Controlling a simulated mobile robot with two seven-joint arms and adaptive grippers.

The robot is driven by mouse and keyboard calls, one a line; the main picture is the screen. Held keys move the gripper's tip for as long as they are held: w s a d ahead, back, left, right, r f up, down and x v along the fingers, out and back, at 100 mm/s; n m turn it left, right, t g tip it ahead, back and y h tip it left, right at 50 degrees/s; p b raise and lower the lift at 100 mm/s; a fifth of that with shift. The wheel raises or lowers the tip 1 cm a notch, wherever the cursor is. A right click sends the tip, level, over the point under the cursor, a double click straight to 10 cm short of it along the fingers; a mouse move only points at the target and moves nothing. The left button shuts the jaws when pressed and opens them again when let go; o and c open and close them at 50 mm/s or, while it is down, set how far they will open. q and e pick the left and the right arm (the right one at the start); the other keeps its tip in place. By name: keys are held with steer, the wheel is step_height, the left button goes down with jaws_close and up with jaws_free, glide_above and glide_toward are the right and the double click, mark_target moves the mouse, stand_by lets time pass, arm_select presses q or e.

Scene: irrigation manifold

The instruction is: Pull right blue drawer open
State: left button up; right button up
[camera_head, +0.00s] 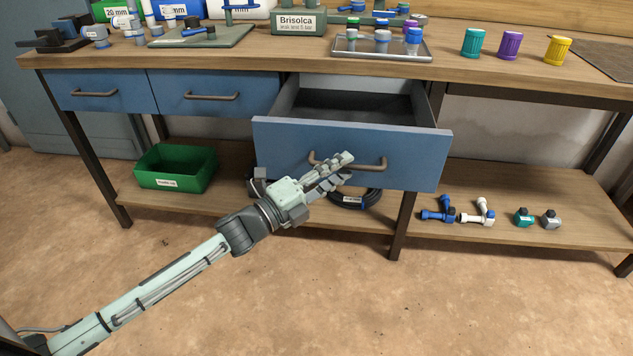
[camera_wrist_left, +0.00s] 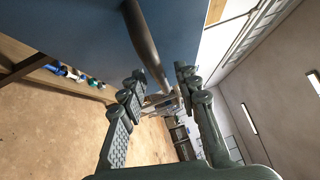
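The right blue drawer (camera_head: 420,158) is pulled well out of the bench, and its grey inside looks empty. Its bar handle (camera_head: 376,165) is partly hidden by my left gripper (camera_head: 342,168), which is at the front of the drawer. In the left wrist view, the two fingers of the gripper (camera_wrist_left: 160,80) stand apart. The handle (camera_wrist_left: 148,45) runs into the space between the fingertips, with gaps visible beside it. The blue drawer front (camera_wrist_left: 70,25) fills the upper left there. My right gripper is not in view.
Two other blue drawers, left (camera_head: 85,92) and middle (camera_head: 205,95), are shut. A green bin (camera_head: 175,180) and a black hose coil (camera_head: 355,200) are on the lower shelf. A metal tray (camera_head: 350,50) and several coloured caps stand on the bench top. The floor in front is clear.

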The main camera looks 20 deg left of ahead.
arm_select(q)
steer(key=v, duration=1)
steer(key=shift+s+a+f, duration=0.1)
steer(key=shift+a+f, duration=0.05)
steer(key=s+a+f+n+g+y, duration=0.25)
steer(key=f+n+y, duration=0.25)
steer(key=f+n, duration=0.4)
steer(key=s+a+f+n+g+y, duration=0.1)
steer(key=a+f+n+g+y, duration=0.3)
steer(key=f+n, duration=0.45)
steer(key=s+d+f+n+g, duration=0.2)
steer(key=s+f+n+g, duration=0.1)
steer(key=s+f, duration=0.4)
steer(key=s+d+f+n+g+y, duration=0.1)
steer(key=s+f+n+g, duration=0.2)
steer(key=s+f, duration=0.4)
steer(key=shift+s+d+g+y, duration=0.35)
steer(key=shift+s+g, duration=0.4)
steer(key=shift+s, duration=0.2)
